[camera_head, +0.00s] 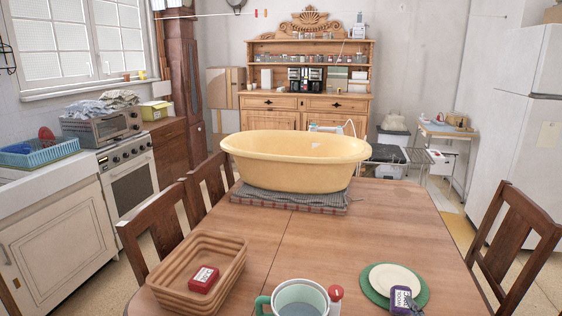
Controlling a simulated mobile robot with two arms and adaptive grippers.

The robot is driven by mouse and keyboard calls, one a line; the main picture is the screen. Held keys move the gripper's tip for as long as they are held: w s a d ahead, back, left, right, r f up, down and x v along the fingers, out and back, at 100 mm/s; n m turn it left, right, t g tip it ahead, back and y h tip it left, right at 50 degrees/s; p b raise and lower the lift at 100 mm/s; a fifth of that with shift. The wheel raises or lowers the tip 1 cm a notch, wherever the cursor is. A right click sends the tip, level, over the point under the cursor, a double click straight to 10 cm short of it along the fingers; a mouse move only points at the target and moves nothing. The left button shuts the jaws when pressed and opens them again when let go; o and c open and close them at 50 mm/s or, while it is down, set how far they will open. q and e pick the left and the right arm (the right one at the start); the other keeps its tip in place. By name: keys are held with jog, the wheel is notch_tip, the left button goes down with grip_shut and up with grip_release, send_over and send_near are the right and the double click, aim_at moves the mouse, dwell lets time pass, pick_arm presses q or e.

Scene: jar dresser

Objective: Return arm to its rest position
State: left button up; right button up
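Neither of my grippers and neither of my arms shows in the head view, so I cannot see where they are or whether they are open or shut. A wooden table (350,240) fills the lower middle of the view. The dresser (274,120) stands against the back wall with rows of small jars on its shelves.
A large yellow tub (290,160) stands on a cloth at the table's far end. Chairs flank the table. The table's middle is clear.

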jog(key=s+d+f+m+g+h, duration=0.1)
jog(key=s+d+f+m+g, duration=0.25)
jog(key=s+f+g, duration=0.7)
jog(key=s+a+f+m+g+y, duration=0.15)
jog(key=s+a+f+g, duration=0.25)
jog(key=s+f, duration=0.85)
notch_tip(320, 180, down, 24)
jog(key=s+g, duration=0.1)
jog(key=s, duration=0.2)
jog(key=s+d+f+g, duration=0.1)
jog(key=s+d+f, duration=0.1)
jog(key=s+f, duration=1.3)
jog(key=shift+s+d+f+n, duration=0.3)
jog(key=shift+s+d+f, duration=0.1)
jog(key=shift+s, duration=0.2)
